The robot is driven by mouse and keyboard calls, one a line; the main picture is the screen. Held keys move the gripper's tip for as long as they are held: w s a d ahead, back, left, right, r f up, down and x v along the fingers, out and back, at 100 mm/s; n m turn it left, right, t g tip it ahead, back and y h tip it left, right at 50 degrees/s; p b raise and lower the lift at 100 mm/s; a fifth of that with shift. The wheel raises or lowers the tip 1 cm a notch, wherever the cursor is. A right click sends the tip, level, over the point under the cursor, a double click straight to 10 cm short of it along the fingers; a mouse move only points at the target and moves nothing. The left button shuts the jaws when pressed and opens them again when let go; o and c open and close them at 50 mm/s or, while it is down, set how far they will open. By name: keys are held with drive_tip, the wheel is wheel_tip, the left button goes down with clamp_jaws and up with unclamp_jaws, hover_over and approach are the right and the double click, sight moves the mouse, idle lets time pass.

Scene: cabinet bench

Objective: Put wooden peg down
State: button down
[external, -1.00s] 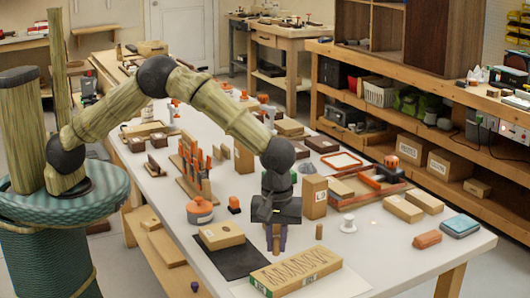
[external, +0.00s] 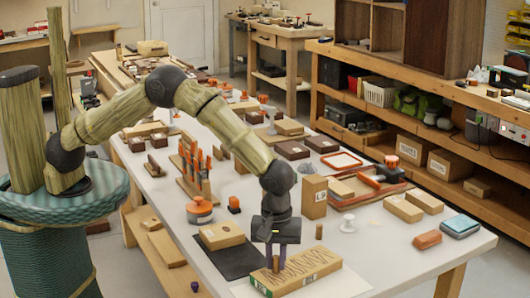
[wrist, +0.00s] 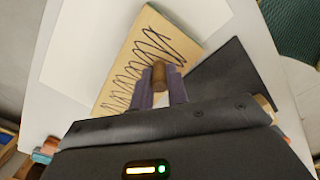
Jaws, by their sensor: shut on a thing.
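My gripper (external: 275,259) is shut on a small brown wooden peg (wrist: 159,75). In the wrist view the peg sits upright between the two purple fingertips. The peg also shows below the fingers in the external view (external: 276,264). It is over the near-left part of a light wooden block with a dark zigzag drawn on it (external: 312,263). Whether the peg touches the block's top, I cannot tell. The block also lies beneath the fingers in the wrist view (wrist: 120,84).
A similar short peg (external: 319,231) stands on the white table to the right of my gripper. A tan block (external: 221,235) on a black mat (external: 238,263) lies left.

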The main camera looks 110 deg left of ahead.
sight(276, 256)
drive_tip(key=shift+f, duration=0.15)
drive_tip(key=c, duration=1.4)
unclamp_jaws()
drive_tip(key=shift+o, duration=0.2)
wheel_tip(276, 256, up, 12)
